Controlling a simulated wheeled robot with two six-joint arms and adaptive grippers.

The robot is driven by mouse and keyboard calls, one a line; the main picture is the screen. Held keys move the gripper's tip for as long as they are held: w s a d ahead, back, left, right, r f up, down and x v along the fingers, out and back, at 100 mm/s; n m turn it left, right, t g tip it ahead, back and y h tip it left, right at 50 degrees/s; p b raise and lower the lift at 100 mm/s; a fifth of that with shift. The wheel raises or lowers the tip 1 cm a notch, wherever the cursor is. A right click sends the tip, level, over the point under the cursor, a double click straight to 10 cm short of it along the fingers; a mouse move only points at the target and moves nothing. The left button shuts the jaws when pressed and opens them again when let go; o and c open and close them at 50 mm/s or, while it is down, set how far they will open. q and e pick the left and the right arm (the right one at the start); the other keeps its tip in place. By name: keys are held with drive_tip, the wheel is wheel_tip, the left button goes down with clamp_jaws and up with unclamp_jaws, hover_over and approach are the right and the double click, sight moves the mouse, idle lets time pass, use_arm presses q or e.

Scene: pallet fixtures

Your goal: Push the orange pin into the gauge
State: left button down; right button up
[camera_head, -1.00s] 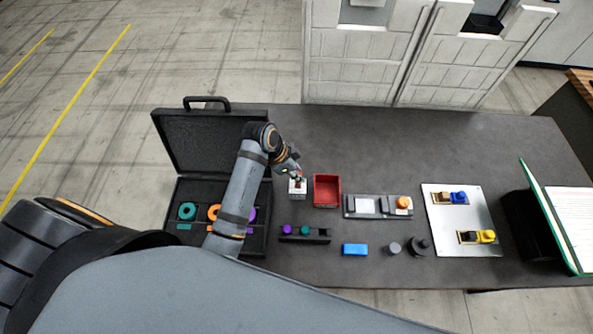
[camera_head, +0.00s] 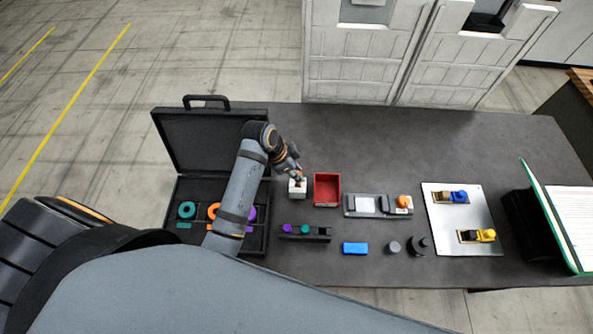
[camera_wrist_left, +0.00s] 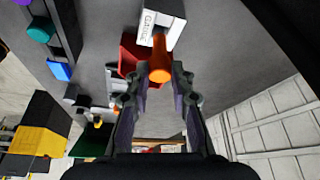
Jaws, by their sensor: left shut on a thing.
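The gauge (camera_head: 298,190) is a small white block on the dark table, left of the red bin. Its lettered face (camera_wrist_left: 155,18) shows at the top of the left wrist view. My left gripper (camera_head: 297,175) is just above the gauge. In the left wrist view my left gripper (camera_wrist_left: 160,80) is shut on the orange pin (camera_wrist_left: 159,62). The pin's far end meets the gauge's face; how deep it sits in the hole I cannot tell. My right gripper is not in view.
A red bin (camera_head: 327,202) stands close to the right of the gauge. An open black case (camera_head: 210,142) lies on the left. A grey fixture with an orange knob (camera_head: 403,201), a blue block (camera_head: 355,248) and a pale plate (camera_head: 440,222) are farther right. The table behind the bin is clear.

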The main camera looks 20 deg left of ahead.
use_arm(q)
drive_tip(key=shift+f+b, duration=0.35)
drive_tip(key=shift+f, duration=0.7)
drive_tip(key=c, duration=0.7)
unclamp_jaws()
wheel_tip(320, 180, up, 2)
drive_tip(key=shift+r+p, duration=0.15)
drive_tip(key=shift+p, duration=0.35)
drive_tip(key=shift+r, duration=3.4)
